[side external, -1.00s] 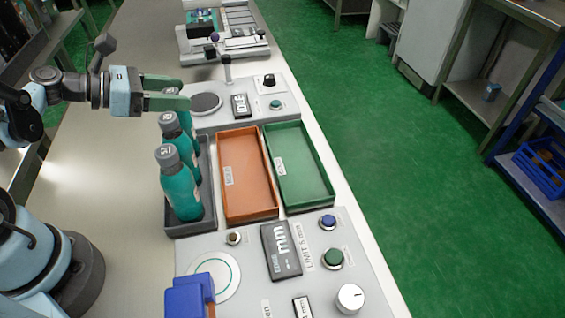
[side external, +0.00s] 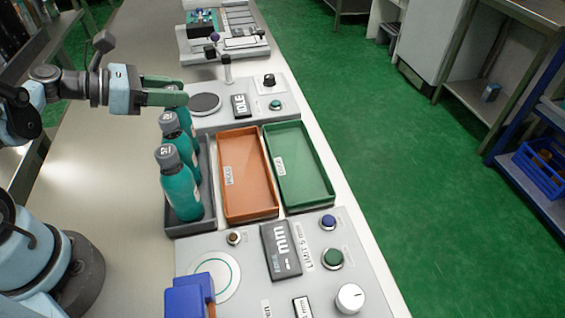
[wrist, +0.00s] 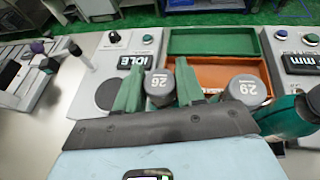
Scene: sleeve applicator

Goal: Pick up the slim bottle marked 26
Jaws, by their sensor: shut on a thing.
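The slim bottle marked 26 (wrist: 159,88) shows its grey cap between the two green fingers of my gripper (wrist: 157,80) in the wrist view. My gripper is shut on it. In the side external view my gripper (side external: 181,91) is at the far end of the dark bottle tray (side external: 209,220), and its fingers largely hide the held bottle. A teal bottle with a cap marked 29 (wrist: 247,92) stands just right of the fingers in the wrist view. Another teal bottle (side external: 183,190) stands at the tray's near end.
An orange tray (side external: 246,175) and a green tray (side external: 299,165) lie right of the bottle tray, both empty. A grey panel with an IDLE display (side external: 240,105) is beyond them. A panel with an mm display (side external: 281,251) and buttons is nearer. Upright posts (side external: 227,68) stand at the back.

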